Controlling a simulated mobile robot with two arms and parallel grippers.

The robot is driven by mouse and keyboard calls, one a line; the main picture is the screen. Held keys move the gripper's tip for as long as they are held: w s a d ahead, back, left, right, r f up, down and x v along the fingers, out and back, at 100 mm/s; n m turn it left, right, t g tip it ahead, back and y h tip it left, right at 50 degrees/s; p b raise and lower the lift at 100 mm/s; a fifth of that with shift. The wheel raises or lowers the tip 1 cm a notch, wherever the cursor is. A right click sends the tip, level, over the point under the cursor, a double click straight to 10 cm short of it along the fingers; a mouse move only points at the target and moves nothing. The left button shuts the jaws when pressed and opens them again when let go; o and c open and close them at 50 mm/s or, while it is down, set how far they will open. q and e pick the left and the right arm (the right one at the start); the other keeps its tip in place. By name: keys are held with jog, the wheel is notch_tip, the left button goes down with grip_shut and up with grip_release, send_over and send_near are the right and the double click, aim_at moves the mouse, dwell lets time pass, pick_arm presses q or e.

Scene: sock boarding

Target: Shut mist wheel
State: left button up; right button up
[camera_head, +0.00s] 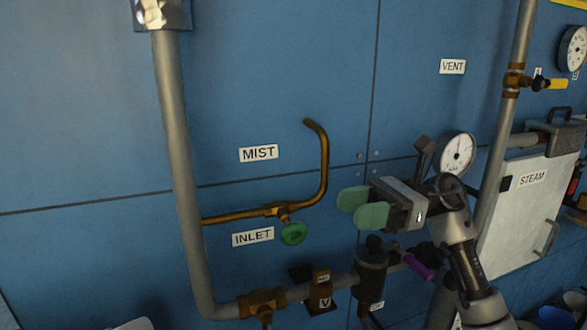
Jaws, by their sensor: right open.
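The mist wheel (293,233) is a small green handwheel on a thin brass pipe (240,215) that branches off a grey vertical pipe. It hangs below the pipe, right of the INLET label (253,236) and below the MIST label (259,153). My right gripper (362,207), with green finger pads, is to the right of the wheel and apart from it. Its pads are spread, with nothing seen between them. The wheel is fully visible; I cannot tell how far it is turned. My left gripper is not in view.
The brass pipe's upturned end (323,150) rises between wheel and gripper. Below runs a grey pipe with a brass valve (262,303) and a dark fitting (372,266). A gauge (457,152) and STEAM box (520,210) are at right.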

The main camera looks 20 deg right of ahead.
aim_at(300, 222)
jog(key=shift+h, duration=0.3)
jog(key=a+p, duration=0.2)
jog(key=a, duration=0.2)
jog(key=a+p, duration=0.1)
jog(key=a, duration=0.4)
jog(key=shift+s+a+f+p, duration=0.1)
jog(key=shift+s+f+p, duration=0.1)
jog(key=shift+p, duration=0.15)
jog(key=shift+a+f, duration=0.1)
jog(key=shift+a, duration=0.6)
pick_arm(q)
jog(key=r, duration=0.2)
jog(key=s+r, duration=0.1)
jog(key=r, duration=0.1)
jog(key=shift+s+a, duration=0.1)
pick_arm(e)
jog(key=shift+c, duration=0.4)
